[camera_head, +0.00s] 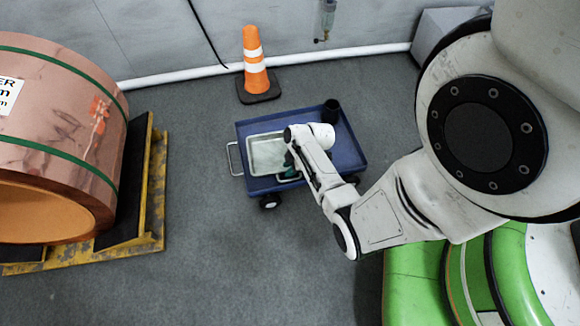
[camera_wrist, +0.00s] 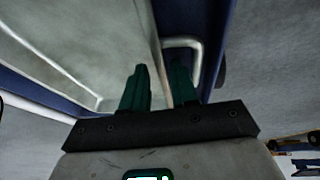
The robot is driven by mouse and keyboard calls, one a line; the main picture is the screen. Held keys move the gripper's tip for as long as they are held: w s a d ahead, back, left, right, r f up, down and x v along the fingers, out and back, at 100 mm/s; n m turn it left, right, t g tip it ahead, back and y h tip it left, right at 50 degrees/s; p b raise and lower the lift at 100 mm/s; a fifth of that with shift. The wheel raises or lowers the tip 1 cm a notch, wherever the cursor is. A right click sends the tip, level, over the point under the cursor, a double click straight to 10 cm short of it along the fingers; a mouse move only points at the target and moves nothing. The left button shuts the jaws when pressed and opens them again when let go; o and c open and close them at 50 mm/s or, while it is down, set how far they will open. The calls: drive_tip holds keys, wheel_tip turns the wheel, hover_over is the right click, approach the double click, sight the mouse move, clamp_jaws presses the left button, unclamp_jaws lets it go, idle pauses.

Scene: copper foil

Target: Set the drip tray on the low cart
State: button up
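The blue low cart (camera_head: 345,150) stands on the floor in the middle of the head view. The drip tray (camera_head: 265,155) is a shallow pale metal tray in the left part of the cart's top; it looks level. In the wrist view the tray (camera_wrist: 75,45) fills the upper left, with a metal loop (camera_wrist: 197,55) beside its wall. My gripper (camera_wrist: 160,88) has its green fingers close together on either side of the tray's wall and appears shut on it. In the head view the gripper is mostly hidden by my arm at the tray's right side.
A traffic cone (camera_head: 255,68) stands behind the cart. A large copper coil (camera_head: 65,125) rests on a yellow-edged cradle (camera_head: 158,180) to the left. The floor in front of the cart is clear.

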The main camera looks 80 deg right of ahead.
drive_tip(key=shift+r, duration=0.1)
drive_tip(key=a+p+v, duration=0.1)
drive_tip(key=p+v, duration=0.6)
drive_tip(key=v, duration=0.5)
drive_tip(key=w+a+r+m+g, duration=0.1)
drive_tip(key=a+r+m, duration=0.1)
drive_tip(key=a+r, duration=0.6)
drive_tip(key=w+a+r+m+g, duration=0.2)
drive_tip(key=a+r, duration=0.6)
drive_tip(key=a, duration=0.7)
drive_tip(key=shift+w+a+m+g+h, duration=0.2)
drive_tip(key=shift+w+m+g+h, duration=0.15)
drive_tip(key=shift+m, duration=0.25)
drive_tip(key=shift+s+r, duration=0.1)
drive_tip(key=shift+s, duration=0.05)
